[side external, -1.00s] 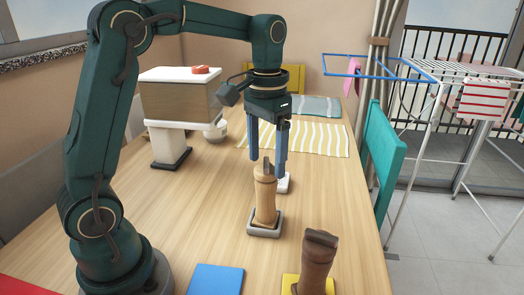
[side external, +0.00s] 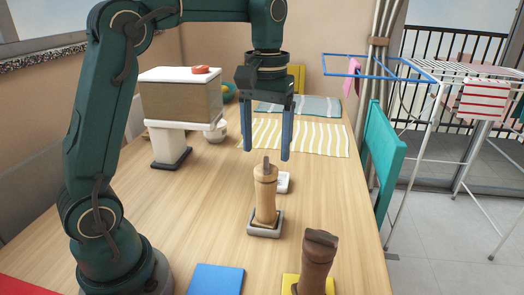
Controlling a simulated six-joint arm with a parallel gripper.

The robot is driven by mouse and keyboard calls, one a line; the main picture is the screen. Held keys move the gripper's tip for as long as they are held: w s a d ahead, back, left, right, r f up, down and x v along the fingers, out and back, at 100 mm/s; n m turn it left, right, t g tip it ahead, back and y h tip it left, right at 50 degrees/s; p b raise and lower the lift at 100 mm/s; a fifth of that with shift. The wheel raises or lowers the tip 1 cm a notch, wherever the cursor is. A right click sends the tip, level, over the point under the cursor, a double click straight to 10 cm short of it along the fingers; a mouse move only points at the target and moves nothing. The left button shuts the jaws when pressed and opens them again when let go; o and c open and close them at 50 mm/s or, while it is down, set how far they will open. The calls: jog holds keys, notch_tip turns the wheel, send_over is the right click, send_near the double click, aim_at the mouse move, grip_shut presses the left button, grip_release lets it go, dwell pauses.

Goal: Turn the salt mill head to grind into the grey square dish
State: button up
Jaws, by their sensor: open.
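A light wooden mill (side external: 265,200) stands upright on the grey square dish (side external: 264,232), near the middle of the table. Its head (side external: 265,172) has a narrow upright bar on top. My gripper (side external: 266,155) is open and empty, pointing down just above the head, with one finger to each side of the bar in the picture. The fingers look clear of the mill. A second, darker brown mill (side external: 317,258) stands on a yellow dish (side external: 290,280) at the front. No label shows which mill is for salt.
A small white dish (side external: 284,182) lies right behind the light mill. A blue square (side external: 215,280) lies at the front. A white-topped stand (side external: 168,140) is at the back left, and a striped cloth (side external: 310,138) behind. The table left of the mill is clear.

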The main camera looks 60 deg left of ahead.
aim_at(266, 162)
jog(key=n, duration=0.3)
jog(key=shift+w+r, duration=0.1)
jog(key=shift+r, duration=0.05)
jog(key=shift+f, duration=3.35)
jog(key=c, duration=0.8)
jog(key=m, duration=0.4)
jog(key=shift+c, duration=0.2)
jog(key=m, duration=0.3)
jog(key=shift+m, duration=0.4)
jog(key=o, duration=0.8)
